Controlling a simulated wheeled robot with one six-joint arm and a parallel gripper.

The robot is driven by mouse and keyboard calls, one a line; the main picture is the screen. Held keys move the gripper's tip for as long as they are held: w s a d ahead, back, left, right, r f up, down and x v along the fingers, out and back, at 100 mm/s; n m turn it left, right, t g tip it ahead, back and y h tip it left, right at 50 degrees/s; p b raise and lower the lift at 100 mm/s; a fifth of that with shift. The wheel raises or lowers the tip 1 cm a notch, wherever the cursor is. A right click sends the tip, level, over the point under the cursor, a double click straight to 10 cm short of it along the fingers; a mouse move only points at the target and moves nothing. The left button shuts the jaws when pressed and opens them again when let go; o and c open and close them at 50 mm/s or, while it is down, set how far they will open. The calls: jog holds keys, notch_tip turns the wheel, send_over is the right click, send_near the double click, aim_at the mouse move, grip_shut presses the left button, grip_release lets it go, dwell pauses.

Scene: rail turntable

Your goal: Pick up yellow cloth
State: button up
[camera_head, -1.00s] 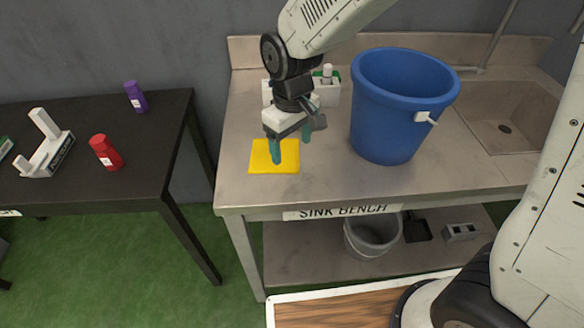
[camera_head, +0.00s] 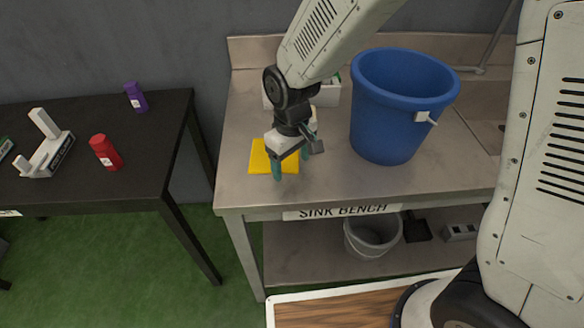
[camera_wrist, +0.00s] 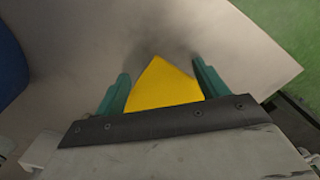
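The yellow cloth (camera_head: 260,157) lies flat on the left part of the sink bench (camera_head: 240,190). My gripper (camera_head: 290,165) is low over the cloth's right side, fingers pointing down, and covers part of it. In the wrist view the two teal fingers of my gripper (camera_wrist: 160,88) are wide apart, with the yellow cloth (camera_wrist: 162,84) showing between them. The fingers are open and not closed on the cloth. I cannot tell whether the fingertips touch the bench.
A large blue bucket (camera_head: 395,110) stands on the bench just right of my gripper. A white caddy (camera_head: 328,95) is behind it. A dark table (camera_head: 90,170) with a red bottle (camera_head: 105,152) and a purple bottle (camera_head: 136,97) stands left, across a gap.

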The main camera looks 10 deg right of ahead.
grip_shut()
dwell(0.3)
notch_tip(320, 180, up, 12)
dwell(0.4)
